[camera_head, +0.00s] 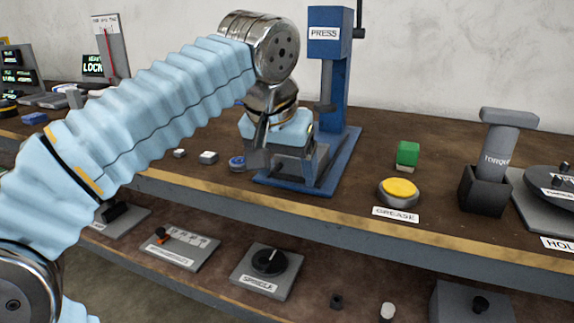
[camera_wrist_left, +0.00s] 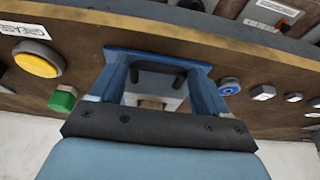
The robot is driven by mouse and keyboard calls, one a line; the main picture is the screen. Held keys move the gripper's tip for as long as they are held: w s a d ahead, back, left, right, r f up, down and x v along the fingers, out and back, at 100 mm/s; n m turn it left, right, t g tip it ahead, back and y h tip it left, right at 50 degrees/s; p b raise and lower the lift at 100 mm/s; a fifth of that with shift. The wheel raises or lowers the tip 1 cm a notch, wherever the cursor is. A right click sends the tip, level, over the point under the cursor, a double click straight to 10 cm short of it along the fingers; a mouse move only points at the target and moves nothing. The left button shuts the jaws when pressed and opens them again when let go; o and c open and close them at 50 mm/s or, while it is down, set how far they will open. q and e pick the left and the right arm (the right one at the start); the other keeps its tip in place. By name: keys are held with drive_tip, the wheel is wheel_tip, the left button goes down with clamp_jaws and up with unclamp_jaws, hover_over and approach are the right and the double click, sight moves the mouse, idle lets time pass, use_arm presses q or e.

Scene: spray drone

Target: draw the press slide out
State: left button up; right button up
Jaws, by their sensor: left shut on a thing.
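The blue press (camera_head: 334,85), labelled PRESS, stands on the upper shelf on a blue base plate. Its grey slide (camera_head: 305,165) sits low at the front, between blue sides. My left gripper (camera_head: 262,150) reaches down at the slide's front left and is shut on it; my wrist hides much of the contact. In the left wrist view the blue press frame (camera_wrist_left: 119,68) surrounds the pale slide (camera_wrist_left: 160,88). A dark bar across the bottom of that view hides the nearest part. My right gripper is not in view.
Right of the press are a green block (camera_head: 407,153), a yellow GREASE button (camera_head: 398,190) and a TORQUE tool in its holder (camera_head: 483,195). Small parts, including a blue round one (camera_head: 237,162), lie left of the press. The shelf's front edge (camera_head: 210,192) is close; controls sit below.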

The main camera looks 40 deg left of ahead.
use_arm(q)
drive_tip(key=o, duration=1.5)
drive_tip(key=shift+s, duration=0.2)
drive_tip(key=shift+c, duration=0.2)
drive_tip(key=shift+r, duration=0.15)
drive_tip(key=p+v, duration=0.4)
drive_tip(key=v, duration=0.9)
drive_tip(key=shift+s+r, duration=0.15)
drive_tip(key=shift+r, duration=0.1)
